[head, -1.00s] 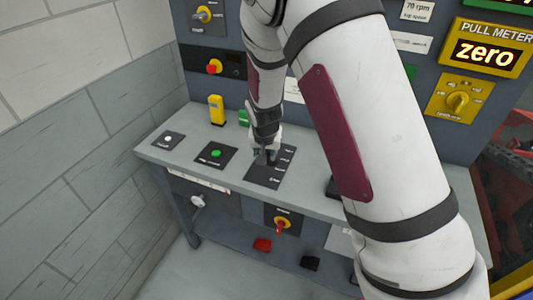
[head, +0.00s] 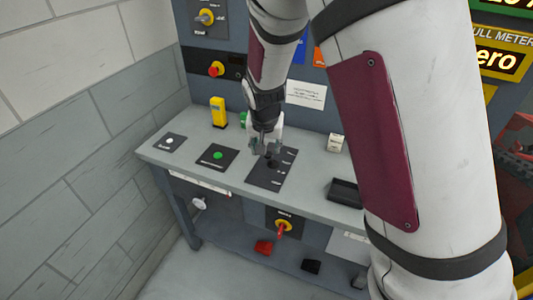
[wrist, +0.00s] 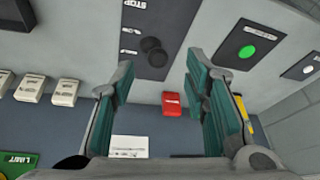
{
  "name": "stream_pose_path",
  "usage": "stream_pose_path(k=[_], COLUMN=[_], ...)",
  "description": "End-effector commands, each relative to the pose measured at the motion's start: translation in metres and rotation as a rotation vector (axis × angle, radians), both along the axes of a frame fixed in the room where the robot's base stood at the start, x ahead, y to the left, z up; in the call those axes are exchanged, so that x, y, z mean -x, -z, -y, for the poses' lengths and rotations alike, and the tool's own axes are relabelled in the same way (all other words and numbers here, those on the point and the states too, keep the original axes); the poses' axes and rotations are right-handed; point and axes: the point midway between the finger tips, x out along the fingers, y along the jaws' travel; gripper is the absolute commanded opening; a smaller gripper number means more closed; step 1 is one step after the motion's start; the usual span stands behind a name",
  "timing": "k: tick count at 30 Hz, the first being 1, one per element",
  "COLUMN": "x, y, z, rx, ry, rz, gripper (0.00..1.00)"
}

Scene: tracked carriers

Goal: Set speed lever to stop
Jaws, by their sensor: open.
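The speed lever shows in the wrist view as a black round knob (wrist: 151,46) on a dark plate (wrist: 178,22). STOP is printed at the plate's end near the bench's front edge. The knob stands away from STOP, beside a label nearer the wall that I cannot read clearly. In the head view the plate (head: 262,178) lies on the bench, with the lever partly hidden by my gripper. My gripper (wrist: 160,72) is open and empty, its fingers on either side of the knob in the picture. I cannot tell whether they touch it.
The grey bench (head: 232,184) carries a green-button plate (head: 217,157), a white-button plate (head: 168,143), a yellow box (head: 218,112) and a black tray (head: 343,192). A red block (wrist: 172,104) shows by the wall. A red-handled switch (head: 283,227) is on the bench front.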

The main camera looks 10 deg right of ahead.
Motion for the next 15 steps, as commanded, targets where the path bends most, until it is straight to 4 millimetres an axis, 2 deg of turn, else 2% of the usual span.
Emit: stream_pose_path(k=[1, 6, 15], x=[0.003, 0.012, 0.016], y=[-0.01, -0.03, -0.039], z=[-0.002, -0.004, -0.005], rx=[-0.001, -0.001, 0.001], ry=[-0.003, -0.001, -0.001], rz=[0.004, 0.0, -0.002], gripper=[0.42, 0.42, 0.42])
